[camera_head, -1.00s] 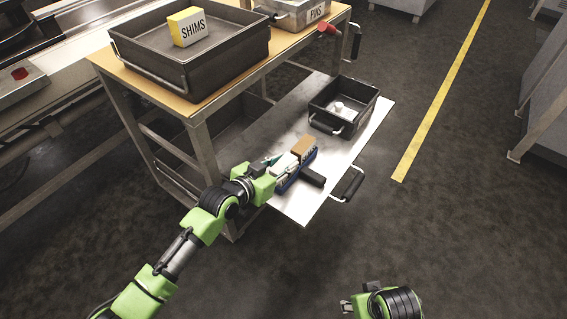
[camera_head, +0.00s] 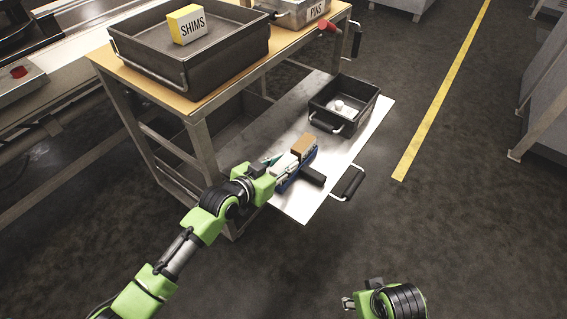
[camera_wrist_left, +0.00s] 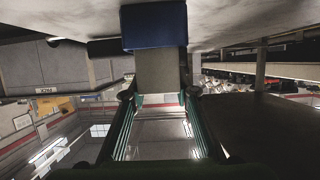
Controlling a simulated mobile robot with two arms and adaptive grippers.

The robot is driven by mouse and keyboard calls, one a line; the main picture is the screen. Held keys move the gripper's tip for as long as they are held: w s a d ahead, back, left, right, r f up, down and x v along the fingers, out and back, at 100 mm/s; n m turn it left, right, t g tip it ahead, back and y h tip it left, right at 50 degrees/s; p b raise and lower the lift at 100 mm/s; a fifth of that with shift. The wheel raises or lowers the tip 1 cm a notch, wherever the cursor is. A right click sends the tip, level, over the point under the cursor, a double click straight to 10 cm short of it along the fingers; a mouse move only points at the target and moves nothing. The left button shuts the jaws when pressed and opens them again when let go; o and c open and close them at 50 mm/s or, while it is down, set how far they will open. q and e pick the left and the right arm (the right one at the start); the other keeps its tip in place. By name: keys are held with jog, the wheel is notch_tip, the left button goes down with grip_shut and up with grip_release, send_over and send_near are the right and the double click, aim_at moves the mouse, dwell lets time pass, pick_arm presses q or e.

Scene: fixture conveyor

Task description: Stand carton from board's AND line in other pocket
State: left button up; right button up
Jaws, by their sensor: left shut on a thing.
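A blue holder (camera_head: 309,158) stands on the metal shelf, with a brown carton (camera_head: 304,145) upright at its far end. A pale carton (camera_head: 285,164) is at its near end. My left gripper (camera_head: 272,172) reaches in from the left and is shut on the pale carton. In the left wrist view the pale carton (camera_wrist_left: 160,72) shows between the fingertips (camera_wrist_left: 160,98), against the blue holder (camera_wrist_left: 153,27). I cannot tell whether its base touches the holder's floor. My right gripper (camera_head: 348,303) is at the bottom edge, away from the shelf; its fingers are unclear. No board with an AND line is readable.
A black bin (camera_head: 366,107) with small white items stands further back on the shelf (camera_head: 262,140). A dark bar lies beside the holder. Above is a cart top with a large tray (camera_head: 235,63), a SHIMS box (camera_head: 187,26) and a PINS box (camera_head: 300,14).

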pick_arm(q)
jog(key=o, duration=1.2)
jog(key=v, duration=1.2)
jog(key=shift+a+f, duration=0.1)
jog(key=shift+f, duration=0.05)
